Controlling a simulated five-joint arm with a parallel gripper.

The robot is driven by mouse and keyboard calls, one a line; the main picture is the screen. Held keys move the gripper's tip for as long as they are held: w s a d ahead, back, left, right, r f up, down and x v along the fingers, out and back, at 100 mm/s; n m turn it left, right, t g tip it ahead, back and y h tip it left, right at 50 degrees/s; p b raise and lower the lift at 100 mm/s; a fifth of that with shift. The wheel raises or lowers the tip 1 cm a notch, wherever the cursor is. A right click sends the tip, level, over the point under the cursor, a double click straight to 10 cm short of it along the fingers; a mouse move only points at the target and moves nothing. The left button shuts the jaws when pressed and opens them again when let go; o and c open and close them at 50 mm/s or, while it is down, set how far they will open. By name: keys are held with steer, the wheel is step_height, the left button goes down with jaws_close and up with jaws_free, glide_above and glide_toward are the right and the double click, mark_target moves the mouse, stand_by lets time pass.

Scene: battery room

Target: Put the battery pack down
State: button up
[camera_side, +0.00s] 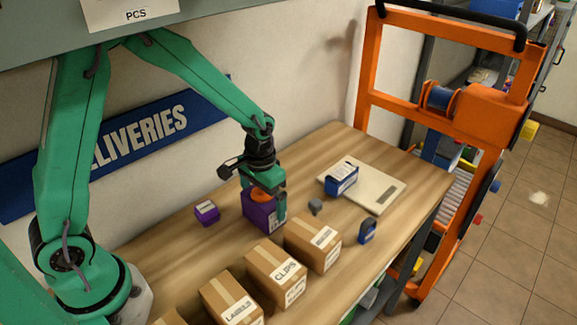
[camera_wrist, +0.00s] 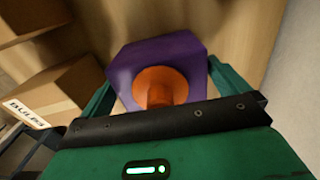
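The battery pack appears to be the purple block (camera_side: 259,214) with an orange round part on top, at the middle of the wooden table in the side view. In the wrist view the purple block (camera_wrist: 190,50) lies between both fingers, with its orange part facing the camera. My gripper (camera_side: 265,198) points down over it. The fingers (camera_wrist: 158,82) flank the block and appear to press on its sides. The block's underside is at or close to the tabletop; I cannot tell whether it touches. Its far side is hidden.
A row of cardboard boxes (camera_side: 274,270) stands close in front of the block. A small purple box (camera_side: 206,212) sits to its left. To the right are a grey piece (camera_side: 315,206), a blue tape dispenser (camera_side: 367,231) and a pale board (camera_side: 385,193) bearing a blue-white box (camera_side: 341,179).

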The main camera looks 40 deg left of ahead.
steer(key=shift+r, duration=0.15)
step_height(320, 180, up, 12)
steer(key=shift+r, duration=0.1)
stand_by(0.7)
stand_by(0.5)
steer(key=s+a+r+t, duration=0.2)
steer(key=s+r, duration=0.2)
steer(key=s, duration=0.4)
steer(key=s+a+r+t, duration=0.1)
steer(key=s+r+t, duration=0.2)
steer(key=s, duration=0.5)
steer(key=shift+s+a+r+t, duration=0.3)
steer(key=shift+a+r, duration=0.05)
steer(key=shift+r, duration=0.1)
